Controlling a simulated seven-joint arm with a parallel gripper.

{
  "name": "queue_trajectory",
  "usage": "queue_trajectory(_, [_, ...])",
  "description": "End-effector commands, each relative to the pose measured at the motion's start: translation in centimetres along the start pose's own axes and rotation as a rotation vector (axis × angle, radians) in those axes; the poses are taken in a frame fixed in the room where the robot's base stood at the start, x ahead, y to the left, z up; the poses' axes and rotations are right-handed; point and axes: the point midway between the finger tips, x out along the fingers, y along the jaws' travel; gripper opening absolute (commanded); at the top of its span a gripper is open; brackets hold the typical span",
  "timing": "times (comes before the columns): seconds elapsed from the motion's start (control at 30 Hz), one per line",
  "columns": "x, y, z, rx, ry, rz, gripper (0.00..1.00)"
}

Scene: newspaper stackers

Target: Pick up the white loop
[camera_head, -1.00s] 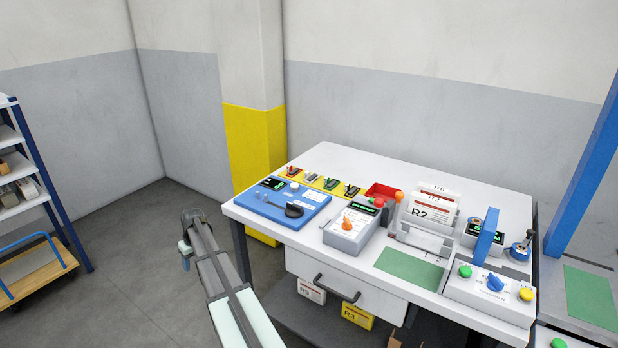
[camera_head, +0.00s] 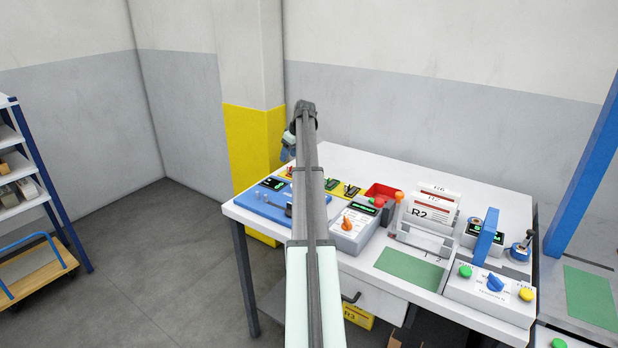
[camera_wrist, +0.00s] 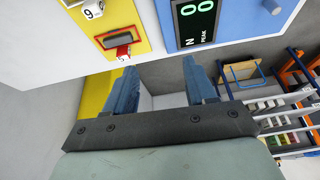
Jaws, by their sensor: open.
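I cannot make out a white loop for certain. A small white piece marked "9" (camera_wrist: 93,9) sits on the yellow strip (camera_wrist: 112,22) at the top of the wrist view, near a red clip (camera_wrist: 123,50). In the head view my gripper (camera_head: 288,146) is beyond the back left corner of the table. My arm hides part of the blue device (camera_head: 262,205) and the yellow strip.
The white table (camera_head: 380,163) also holds a grey box with an orange knob (camera_head: 352,228), a red bin (camera_head: 383,192), a paper stack (camera_head: 432,208) and a button panel (camera_head: 490,288). A yellow-based pillar (camera_head: 252,145) stands close behind my gripper. A shelf rack (camera_head: 30,165) is far left.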

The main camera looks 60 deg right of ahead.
Motion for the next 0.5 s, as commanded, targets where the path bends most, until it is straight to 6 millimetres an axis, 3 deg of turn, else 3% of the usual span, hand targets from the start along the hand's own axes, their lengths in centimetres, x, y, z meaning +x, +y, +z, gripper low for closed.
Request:
queue_trajectory(0.03, [-1.3, 2.3, 1.3, -0.005, 0.002, 0.001, 0.55])
queue_trajectory(0.2, [-4.2, 6.2, 4.6, -0.035, 0.006, -0.005, 0.55])
queue_trajectory(0.37, [-5.3, 7.7, 6.0, -0.049, 0.007, -0.008, 0.55])
queue_trajectory(0.5, [-4.8, 7.8, 6.2, -0.051, 0.007, -0.009, 0.55])
